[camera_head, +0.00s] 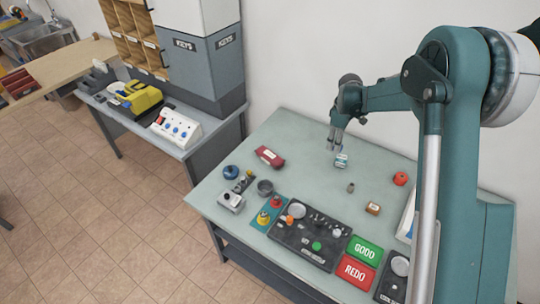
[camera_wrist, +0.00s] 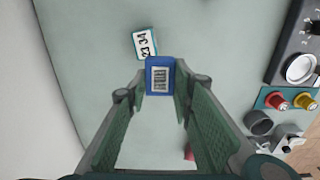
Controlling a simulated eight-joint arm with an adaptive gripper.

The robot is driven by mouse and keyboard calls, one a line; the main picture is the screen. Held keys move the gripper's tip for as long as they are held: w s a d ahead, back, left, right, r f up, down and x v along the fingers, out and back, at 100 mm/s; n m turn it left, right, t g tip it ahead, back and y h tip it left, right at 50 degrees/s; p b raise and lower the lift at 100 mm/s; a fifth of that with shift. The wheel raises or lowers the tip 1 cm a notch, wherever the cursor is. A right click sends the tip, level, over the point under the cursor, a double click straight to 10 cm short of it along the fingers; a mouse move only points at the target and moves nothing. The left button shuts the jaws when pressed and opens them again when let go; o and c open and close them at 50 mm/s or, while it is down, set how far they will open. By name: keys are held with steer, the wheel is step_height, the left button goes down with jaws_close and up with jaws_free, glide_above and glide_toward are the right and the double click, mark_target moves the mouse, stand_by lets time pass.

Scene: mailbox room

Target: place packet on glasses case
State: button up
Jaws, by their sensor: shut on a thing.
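My gripper (camera_head: 336,147) is over the back of the green-grey table, with its fingers pointing down. In the wrist view its two green fingers (camera_wrist: 160,92) are closed around a small blue packet (camera_wrist: 160,65) with a white barcode label. In the head view the packet is too small at the fingertips to tell clearly. The glasses case seems to be the dark red case (camera_head: 269,156) lying on the table, to the left of my gripper and apart from it. A bit of red (camera_wrist: 189,152) shows between the fingers in the wrist view, mostly hidden.
A white and teal printed box (camera_wrist: 145,42) lies just beyond the packet; it also shows below my gripper (camera_head: 342,162). A dark control panel (camera_head: 308,236), a green GOOD sign (camera_head: 364,250) and a red REDO sign (camera_head: 355,271) fill the front. Table between gripper and red case is clear.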

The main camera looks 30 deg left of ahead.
steer(key=s+a+r, duration=0.1)
steer(key=s+a, duration=0.3)
steer(key=a, duration=0.5)
steer(key=s+a+r, duration=0.1)
steer(key=s+a, duration=0.3)
steer(key=a, duration=0.5)
steer(key=s+a+r, duration=0.1)
steer(key=s+a, duration=0.4)
steer(key=a, duration=0.4)
steer(key=shift+b, duration=0.3)
steer(key=shift+s, duration=0.1)
steer(key=shift+f, duration=0.1)
glide_above(269, 153)
steer(key=shift+s+f, duration=0.15)
steer(key=shift+f, duration=2.85)
steer(key=shift+f, duration=1.9)
steer(key=shift+f, duration=0.15)
steer(key=o, duration=0.9)
